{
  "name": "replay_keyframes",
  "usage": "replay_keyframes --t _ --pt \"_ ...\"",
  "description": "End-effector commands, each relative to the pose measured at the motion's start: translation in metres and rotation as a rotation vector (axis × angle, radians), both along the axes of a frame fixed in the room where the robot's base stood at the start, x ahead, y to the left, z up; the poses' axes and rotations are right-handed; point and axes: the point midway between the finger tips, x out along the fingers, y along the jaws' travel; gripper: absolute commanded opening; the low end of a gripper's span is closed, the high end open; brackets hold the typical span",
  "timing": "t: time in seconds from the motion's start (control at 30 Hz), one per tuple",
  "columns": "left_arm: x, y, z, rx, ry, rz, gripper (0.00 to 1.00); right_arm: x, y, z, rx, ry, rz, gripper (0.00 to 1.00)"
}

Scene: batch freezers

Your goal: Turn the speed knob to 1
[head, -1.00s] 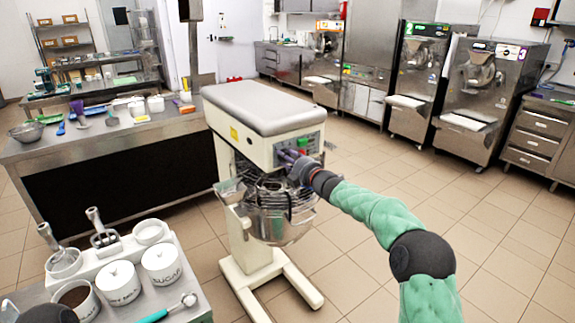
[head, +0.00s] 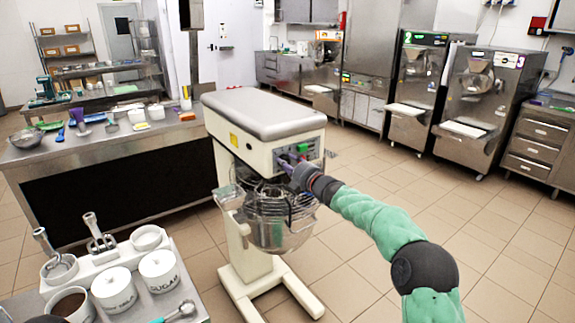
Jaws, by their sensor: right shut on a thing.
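The planetary mixer (head: 262,115) stands in the middle of the head view, cream-coloured with a grey top, a wire guard and a steel bowl (head: 275,232) below. Its control panel (head: 310,148) is on the front face, with a green and a red part showing. My right gripper (head: 288,163) is at the left part of this panel, shut on the speed knob. The gripper covers the knob, so its setting cannot be read. My left gripper is not in view; a dark rounded part of mine shows at the bottom left edge.
A counter (head: 75,150) with bowls and utensils stands behind left. A white holder with sugar jar (head: 158,271) and other jars is at the lower left. Batch freezers (head: 478,100) line the back right. The tiled floor right of the mixer is clear.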

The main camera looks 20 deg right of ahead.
Motion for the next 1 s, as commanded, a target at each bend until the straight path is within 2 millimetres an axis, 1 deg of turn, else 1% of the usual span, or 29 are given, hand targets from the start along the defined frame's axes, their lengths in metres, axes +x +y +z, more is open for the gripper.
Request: replay_keyframes --t 0.03,0.07,0.4,0.53,0.67,1.0 --pt "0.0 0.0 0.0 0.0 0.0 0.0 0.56 0.0 -0.003 -0.001 -0.002 0.002 -0.006 0.51" --pt "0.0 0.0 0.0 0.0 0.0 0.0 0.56 0.0 -0.003 -0.001 -0.002 0.002 -0.006 0.58" --pt "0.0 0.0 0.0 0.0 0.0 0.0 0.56 0.0 -0.002 0.0 0.0 0.0 -0.002 0.58" --pt "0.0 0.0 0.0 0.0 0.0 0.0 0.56 -0.006 -0.004 0.0 0.001 0.0 -0.002 0.58" --pt "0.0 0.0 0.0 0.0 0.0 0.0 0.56 -0.018 -0.009 0.001 0.001 0.0 -0.004 0.58" --pt "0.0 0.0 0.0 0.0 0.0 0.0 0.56 -0.068 -0.027 0.001 0.0 0.001 -0.005 0.58"
